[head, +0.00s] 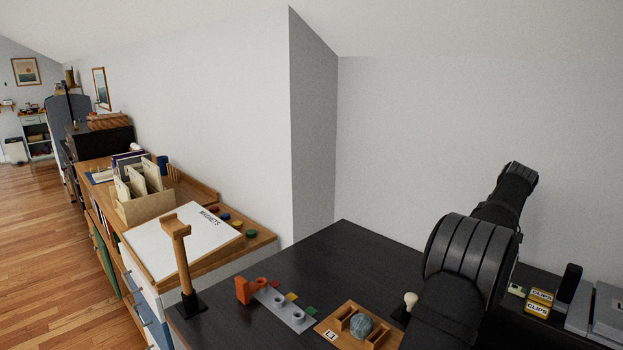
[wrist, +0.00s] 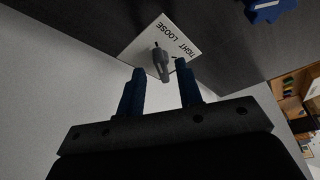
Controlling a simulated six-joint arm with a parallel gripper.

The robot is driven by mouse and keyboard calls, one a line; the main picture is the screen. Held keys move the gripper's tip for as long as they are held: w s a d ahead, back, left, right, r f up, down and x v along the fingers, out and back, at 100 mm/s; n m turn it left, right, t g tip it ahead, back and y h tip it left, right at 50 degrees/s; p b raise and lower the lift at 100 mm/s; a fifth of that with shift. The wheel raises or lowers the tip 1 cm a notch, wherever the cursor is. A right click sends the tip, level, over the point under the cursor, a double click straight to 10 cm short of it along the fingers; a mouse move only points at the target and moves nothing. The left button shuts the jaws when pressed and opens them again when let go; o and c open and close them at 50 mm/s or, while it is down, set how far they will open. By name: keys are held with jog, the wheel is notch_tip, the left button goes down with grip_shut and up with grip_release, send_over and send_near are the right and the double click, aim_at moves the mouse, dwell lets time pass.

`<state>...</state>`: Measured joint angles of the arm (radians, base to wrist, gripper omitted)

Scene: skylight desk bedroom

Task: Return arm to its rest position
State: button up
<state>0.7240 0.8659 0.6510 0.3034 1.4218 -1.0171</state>
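My arm (head: 470,255) rises from the bottom right of the head view, bends at a big dark joint and reaches away toward the back wall. Its gripper end is hidden from the head view. In the wrist view my gripper (wrist: 160,67) has its two blue fingers spread apart, with nothing held between them. Beyond the fingertips a white card (wrist: 182,35) lettered TIGHT and LOOSE lies on the dark desk, with a grey lever-like piece (wrist: 161,62) on it. The piece appears between the fingertips in the picture; I cannot tell the exact gap.
On the black desk (head: 345,250) are a wooden tray (head: 333,322) with a round grey-green thing, a grey block (head: 283,309) with an orange piece, and a wooden post (head: 183,262). CLIPS boxes (head: 538,303) stand at right. A blue thing (wrist: 270,10) lies on the desk.

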jog(key=v, duration=1.6)
jog(key=x, duration=1.8)
jog(key=shift+s+a+r+m+h, duration=0.1)
jog(key=shift+m+h, duration=0.05)
jog(key=shift+m, duration=0.3)
jog(key=shift+a+r+m+h, duration=0.1)
jog(key=shift+m+h, duration=0.05)
jog(key=shift+m, duration=0.3)
jog(key=shift+a+m+h, duration=0.2)
jog(key=shift+m+h, duration=0.35)
jog(key=shift+m, duration=0.85)
jog(key=shift+a+m+h, duration=0.15)
jog(key=shift+m+h, duration=0.4)
jog(key=shift+m, duration=0.85)
